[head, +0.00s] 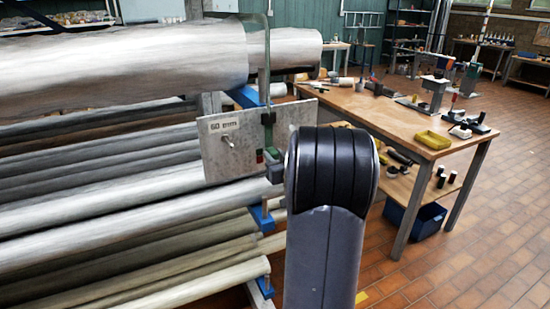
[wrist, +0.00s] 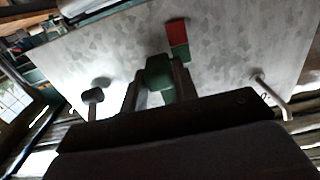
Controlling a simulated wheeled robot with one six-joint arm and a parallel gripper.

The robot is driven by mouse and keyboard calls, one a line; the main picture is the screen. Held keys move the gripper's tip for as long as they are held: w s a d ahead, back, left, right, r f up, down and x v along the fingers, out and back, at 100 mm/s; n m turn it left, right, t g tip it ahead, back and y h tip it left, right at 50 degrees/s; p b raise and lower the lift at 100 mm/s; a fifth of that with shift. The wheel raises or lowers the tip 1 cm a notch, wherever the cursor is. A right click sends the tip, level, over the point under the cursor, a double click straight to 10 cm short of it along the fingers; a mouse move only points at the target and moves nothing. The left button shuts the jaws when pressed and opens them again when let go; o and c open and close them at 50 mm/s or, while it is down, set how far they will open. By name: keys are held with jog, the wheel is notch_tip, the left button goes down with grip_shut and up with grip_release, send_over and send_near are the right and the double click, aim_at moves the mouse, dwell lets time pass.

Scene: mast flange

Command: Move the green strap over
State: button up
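A grey metal plate (head: 215,150) labelled "60 mm" stands upright in front of the pipes. At its right part a green strap-like piece (head: 268,125) hangs down the face, below a thin grey-green bar. In the wrist view a green block (wrist: 158,72) shows between the two fingers of my gripper (wrist: 157,88), close to the plate (wrist: 225,50). The fingers are apart, with a pale gap between them. I cannot tell whether they press on the green block. A red and green mark (wrist: 178,40) sits just beyond. My arm hides most of the gripper in the head view.
Large metal pipes (head: 120,70) lie racked at left, with blue supports (head: 262,218) below. Pegs stick out of the plate at left (wrist: 94,96) and right (wrist: 270,97) of my gripper. A wooden workbench (head: 385,110) stands behind at right. The tiled floor (head: 480,240) is open.

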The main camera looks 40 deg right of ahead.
jog(key=o, duration=0.4)
jog(key=b+v, duration=0.1)
jog(key=v, duration=1)
jog(key=shift+f, duration=0.1)
jog(key=shift+w, duration=0.1)
jog(key=p+x, duration=0.1)
jog(key=x, duration=0.9)
jog(key=shift+w, duration=0.2)
jog(key=shift+w+d+f+b, duration=0.1)
jog(key=shift+w+f+b, duration=0.1)
jog(key=shift+f+b, duration=0.4)
jog(key=shift+f, duration=0.35)
jog(key=shift+r, duration=0.1)
